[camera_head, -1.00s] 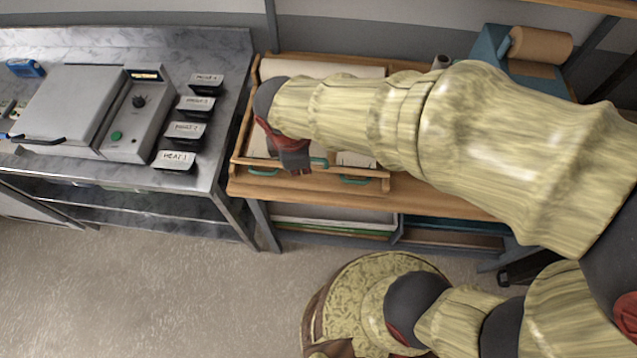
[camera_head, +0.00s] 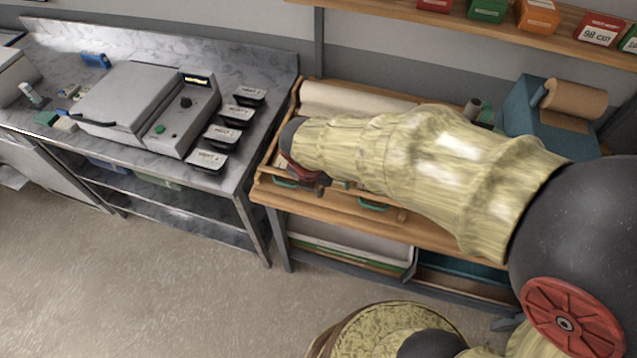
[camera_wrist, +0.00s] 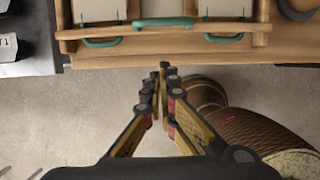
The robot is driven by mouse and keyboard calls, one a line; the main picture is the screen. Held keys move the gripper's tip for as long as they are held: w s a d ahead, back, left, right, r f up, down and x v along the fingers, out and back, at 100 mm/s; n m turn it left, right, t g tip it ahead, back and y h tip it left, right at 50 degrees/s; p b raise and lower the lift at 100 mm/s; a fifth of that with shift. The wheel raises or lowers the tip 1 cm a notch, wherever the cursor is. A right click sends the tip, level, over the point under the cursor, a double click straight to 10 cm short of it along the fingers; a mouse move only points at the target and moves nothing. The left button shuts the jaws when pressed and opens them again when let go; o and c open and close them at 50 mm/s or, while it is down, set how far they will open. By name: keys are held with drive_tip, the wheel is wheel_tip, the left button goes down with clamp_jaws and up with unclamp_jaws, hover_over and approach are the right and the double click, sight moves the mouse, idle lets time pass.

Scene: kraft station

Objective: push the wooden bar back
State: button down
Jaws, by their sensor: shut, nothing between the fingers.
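The wooden bar (camera_wrist: 120,31) runs across the top of the wrist view, along the near side of a wooden frame, with a green handle (camera_wrist: 163,22) at its middle. My gripper (camera_wrist: 165,70) is shut and empty. In the wrist view its fingertips point toward the bar's middle, and a gap shows between them in the picture. In the head view my gripper (camera_head: 321,188) appears at the near edge of the frame; contact cannot be made out there.
The frame stands on a wooden bench with a paper roll (camera_head: 350,101) at its back. Two more green handles sit near the bar. A steel counter (camera_head: 235,180) with a grey press (camera_head: 135,105) and several labelled black containers stands to the left. A blue paper dispenser (camera_head: 535,120) is at right.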

drive_tip(key=w+d+f+b, duration=0.1)
drive_tip(key=w+d+f, duration=0.1)
drive_tip(key=w+f, duration=0.3)
drive_tip(key=shift+b+x, duration=0.3)
drive_tip(key=shift+x, duration=0.55)
